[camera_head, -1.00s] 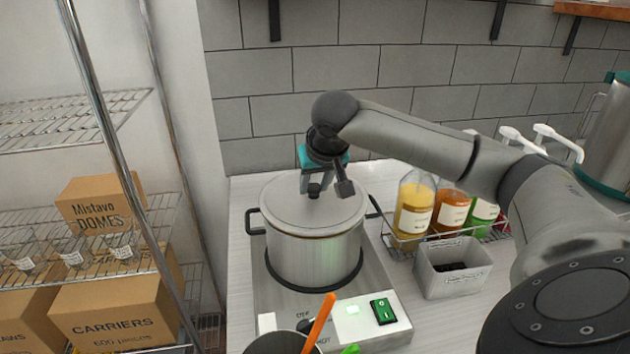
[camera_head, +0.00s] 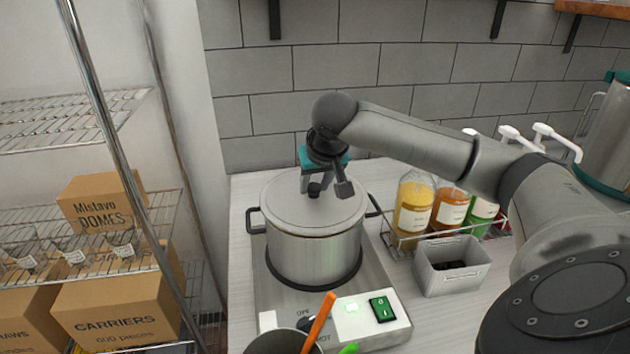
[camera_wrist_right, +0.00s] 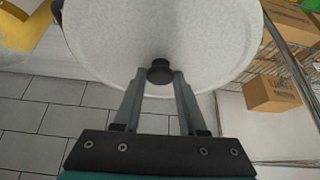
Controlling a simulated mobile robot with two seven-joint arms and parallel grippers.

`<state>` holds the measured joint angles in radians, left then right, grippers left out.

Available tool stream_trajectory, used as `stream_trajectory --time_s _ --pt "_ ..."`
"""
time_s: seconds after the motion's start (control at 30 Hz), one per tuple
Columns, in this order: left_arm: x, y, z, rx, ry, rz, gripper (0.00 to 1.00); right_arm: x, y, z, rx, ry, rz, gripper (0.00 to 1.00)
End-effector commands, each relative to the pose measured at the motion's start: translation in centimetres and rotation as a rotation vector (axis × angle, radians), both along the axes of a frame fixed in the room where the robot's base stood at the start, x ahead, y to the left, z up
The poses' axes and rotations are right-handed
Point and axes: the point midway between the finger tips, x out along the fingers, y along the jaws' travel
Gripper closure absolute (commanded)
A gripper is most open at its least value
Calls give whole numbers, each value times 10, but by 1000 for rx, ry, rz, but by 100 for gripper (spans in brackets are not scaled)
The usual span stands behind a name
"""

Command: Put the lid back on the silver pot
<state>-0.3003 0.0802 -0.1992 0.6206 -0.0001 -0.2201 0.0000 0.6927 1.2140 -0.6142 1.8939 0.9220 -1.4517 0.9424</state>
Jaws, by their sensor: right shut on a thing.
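The silver pot (camera_head: 313,259) stands upright on the hot plate, with black handles at its sides. The round grey lid (camera_head: 290,207) lies over the pot's mouth and looks level, its rim meeting the pot's rim. The lid (camera_wrist_right: 160,30) fills the top of the right wrist view, with its black knob (camera_wrist_right: 160,72) between the fingertips. My right gripper (camera_head: 315,190) is above the lid, shut on the knob; it also shows in the right wrist view (camera_wrist_right: 160,78). My left gripper is not in view.
The hot plate (camera_head: 372,339) has a green switch. A dark cup with an orange-handled tool (camera_head: 318,322) stands in front. A grey bin (camera_head: 451,266) and a wire rack of sauce bottles (camera_head: 413,207) stand right. A wire shelf with boxes (camera_head: 118,310) is left.

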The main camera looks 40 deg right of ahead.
Motion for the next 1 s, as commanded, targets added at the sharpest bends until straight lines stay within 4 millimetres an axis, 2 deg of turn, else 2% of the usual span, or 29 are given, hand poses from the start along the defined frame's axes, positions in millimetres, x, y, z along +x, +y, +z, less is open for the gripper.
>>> stream_trajectory --time_s 0.43,0.47,0.73,0.93,1.0 --pt "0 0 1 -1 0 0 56 0 0 0 0 -2 0 100" --pt "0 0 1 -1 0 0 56 0 0 0 0 -2 0 56" --pt "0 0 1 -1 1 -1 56 0 0 0 0 -1 0 25" --pt "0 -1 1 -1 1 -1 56 0 0 -1 0 1 1 23" --pt "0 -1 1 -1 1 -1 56 0 0 -1 0 1 1 15"
